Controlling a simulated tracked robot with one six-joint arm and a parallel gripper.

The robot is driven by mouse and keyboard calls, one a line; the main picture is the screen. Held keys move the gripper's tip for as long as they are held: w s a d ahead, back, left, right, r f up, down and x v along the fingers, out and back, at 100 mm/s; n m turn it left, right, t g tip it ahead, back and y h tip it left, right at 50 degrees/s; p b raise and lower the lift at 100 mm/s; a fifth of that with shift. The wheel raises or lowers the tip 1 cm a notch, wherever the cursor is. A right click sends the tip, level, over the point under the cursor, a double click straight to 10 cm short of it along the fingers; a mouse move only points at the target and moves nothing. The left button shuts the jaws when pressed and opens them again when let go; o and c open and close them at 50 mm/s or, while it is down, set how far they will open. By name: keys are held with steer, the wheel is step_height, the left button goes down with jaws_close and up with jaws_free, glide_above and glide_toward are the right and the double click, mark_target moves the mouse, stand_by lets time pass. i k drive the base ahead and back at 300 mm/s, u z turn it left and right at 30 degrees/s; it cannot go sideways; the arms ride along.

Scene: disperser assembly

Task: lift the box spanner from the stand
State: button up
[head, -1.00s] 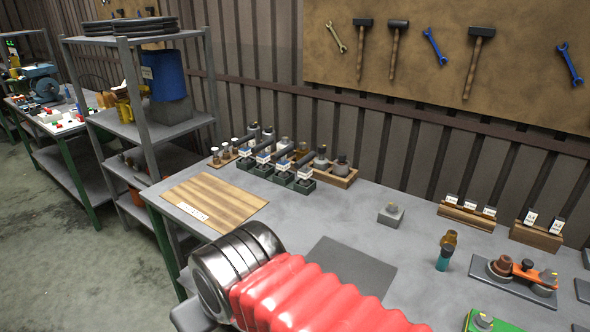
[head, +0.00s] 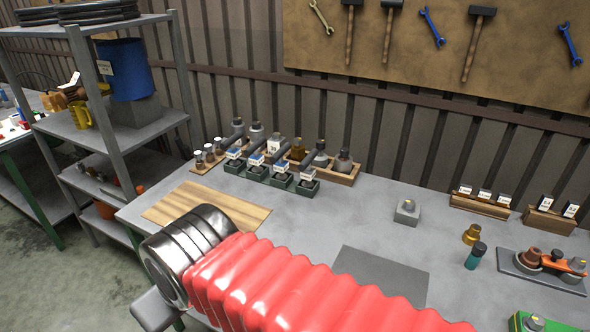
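A small grey block (head: 407,213) stands on the bench, with a short grey piece with a yellowish mark on its top. It may be the stand with the box spanner, but it is too small to tell. My red ribbed arm with its dark metal end crosses the lower part of the view, in front of the bench. My gripper does not show, so its hold and its place relative to the block cannot be seen.
The bench (head: 300,218) carries a wooden board (head: 205,205), a dark mat (head: 380,277), bottle racks at the back, a teal bottle (head: 475,256), a brass piece (head: 472,234) and an orange-handled assembly (head: 563,261). A shelf unit (head: 160,135) stands left. Bench around the grey block is clear.

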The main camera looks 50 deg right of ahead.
mark_target(307, 172)
steer(key=i, duration=1.6)
steer(key=z, duration=2.15)
